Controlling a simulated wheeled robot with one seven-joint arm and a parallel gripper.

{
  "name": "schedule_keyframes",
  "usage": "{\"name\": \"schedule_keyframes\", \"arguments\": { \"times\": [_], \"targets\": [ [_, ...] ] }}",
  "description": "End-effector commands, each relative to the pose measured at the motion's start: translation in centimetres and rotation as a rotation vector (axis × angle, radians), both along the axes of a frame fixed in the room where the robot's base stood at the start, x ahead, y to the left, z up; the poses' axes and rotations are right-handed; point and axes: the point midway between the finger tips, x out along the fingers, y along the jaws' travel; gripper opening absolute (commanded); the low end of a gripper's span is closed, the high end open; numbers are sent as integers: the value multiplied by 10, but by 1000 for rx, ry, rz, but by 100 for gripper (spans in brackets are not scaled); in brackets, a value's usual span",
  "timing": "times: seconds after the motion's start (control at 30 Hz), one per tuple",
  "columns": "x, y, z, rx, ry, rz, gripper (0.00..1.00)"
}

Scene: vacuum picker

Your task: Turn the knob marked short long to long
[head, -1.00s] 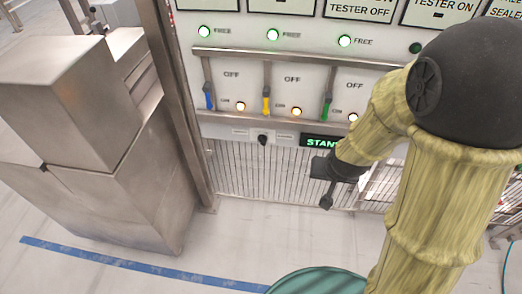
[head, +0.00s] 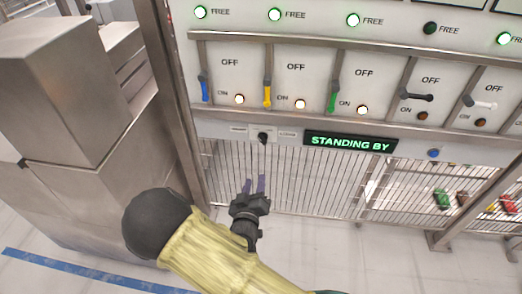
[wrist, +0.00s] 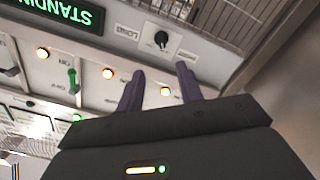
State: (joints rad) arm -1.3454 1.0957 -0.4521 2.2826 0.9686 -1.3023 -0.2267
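The knob (head: 263,137) is a small black rotary knob on the pale panel strip, left of the green display. Small labels flank it; their text is too small to read surely in the head view. In the wrist view the knob (wrist: 161,39) sits beyond my fingertips, with a label on each side; the left one appears upside down as LONG. My gripper (head: 254,185) is below the knob in the head view, apart from it. Its two purple fingers are spread and empty, and they also show in the wrist view (wrist: 160,82).
A green display (head: 350,143) reads STANDING BY. Above it run levers in blue (head: 204,90), yellow (head: 267,92) and green (head: 332,97), with rails between. A wire mesh (head: 310,180) lies below the strip. Steel cabinets (head: 60,110) stand at left.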

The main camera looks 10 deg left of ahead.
Motion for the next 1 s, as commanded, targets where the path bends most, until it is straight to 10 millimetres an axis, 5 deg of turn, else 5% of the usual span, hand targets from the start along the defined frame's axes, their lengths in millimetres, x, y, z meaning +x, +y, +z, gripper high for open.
{"name": "schedule_keyframes", "arguments": {
  "times": [0.53,1.0],
  "targets": [
    [6,5,1,-7,-30,11,36],
    [83,10,2,-8,-30,11,36]
  ]
}}
